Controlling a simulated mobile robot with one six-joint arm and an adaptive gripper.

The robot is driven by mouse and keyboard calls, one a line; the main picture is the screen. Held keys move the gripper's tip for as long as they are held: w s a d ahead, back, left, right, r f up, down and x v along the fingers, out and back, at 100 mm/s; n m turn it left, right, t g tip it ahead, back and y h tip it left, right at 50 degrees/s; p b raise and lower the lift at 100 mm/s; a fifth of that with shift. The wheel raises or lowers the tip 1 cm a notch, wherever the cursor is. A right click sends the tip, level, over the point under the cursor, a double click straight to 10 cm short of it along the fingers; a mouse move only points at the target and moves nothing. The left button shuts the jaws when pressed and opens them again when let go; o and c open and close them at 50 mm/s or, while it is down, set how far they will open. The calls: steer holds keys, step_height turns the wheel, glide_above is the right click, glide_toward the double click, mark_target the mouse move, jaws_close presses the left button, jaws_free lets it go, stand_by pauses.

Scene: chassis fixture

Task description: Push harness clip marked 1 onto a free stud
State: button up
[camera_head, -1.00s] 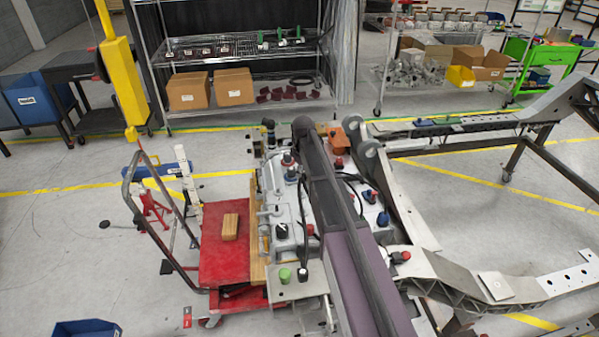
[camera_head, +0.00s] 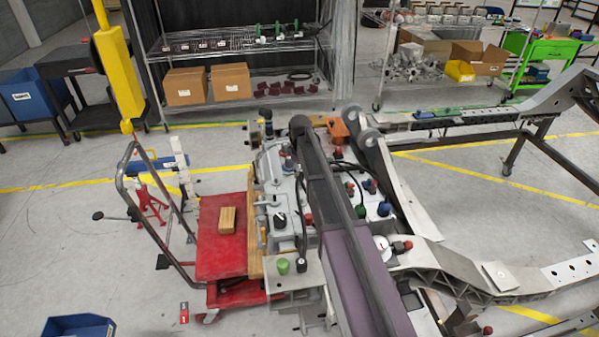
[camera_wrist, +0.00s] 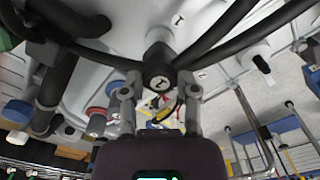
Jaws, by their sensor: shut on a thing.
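In the wrist view, my gripper (camera_wrist: 160,93) is shut on a dark round clip (camera_wrist: 159,70). A pale end mark on the clip looks like a 1. Black harness cable (camera_wrist: 215,38) runs out from the clip on both sides. Whether the clip touches the panel or a stud, I cannot tell. In the head view, my arm hides the gripper and clip; the grey unit (camera_head: 272,165) carries several coloured caps and knobs.
In the head view, a red cart (camera_head: 222,257) with a wooden block (camera_head: 227,220) stands left, and a metal chassis frame (camera_head: 455,262) right.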

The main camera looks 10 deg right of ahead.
stand_by(0.9)
steer(key=shift+f+b, duration=0.75)
steer(key=shift+b, duration=0.1)
steer(key=shift+f+b, duration=0.6)
stand_by(0.4)
steer(key=o, duration=0.9)
step_height(320, 180, up, 6)
steer(key=p, duration=0.6)
